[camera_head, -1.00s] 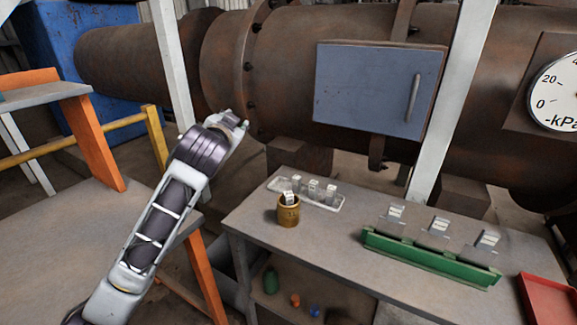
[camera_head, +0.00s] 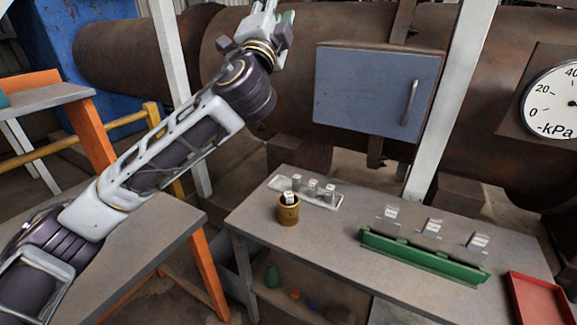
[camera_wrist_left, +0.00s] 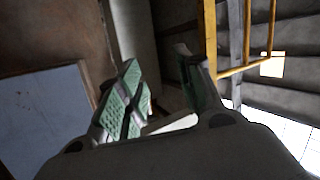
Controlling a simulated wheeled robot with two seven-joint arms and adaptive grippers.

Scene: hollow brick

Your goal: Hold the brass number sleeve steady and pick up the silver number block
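The brass sleeve (camera_head: 288,213) stands upright on the grey table near its left end. A silver number block (camera_head: 290,197) sits in its top with the upper part showing. More silver blocks (camera_head: 312,187) stand in a pale tray (camera_head: 322,201) just behind the sleeve. My left gripper (camera_head: 277,17) is raised high at the upper left, well above and away from the table. In the left wrist view its two green-padded fingers (camera_wrist_left: 160,95) are apart with nothing between them. My right gripper is in neither view.
A green rack (camera_head: 420,257) lies along the right of the table, with several silver blocks (camera_head: 432,227) behind it. A red tray (camera_head: 538,300) is at the right edge. A blue-grey cabinet (camera_head: 365,90) and a rusty pipe stand behind. The table's middle is clear.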

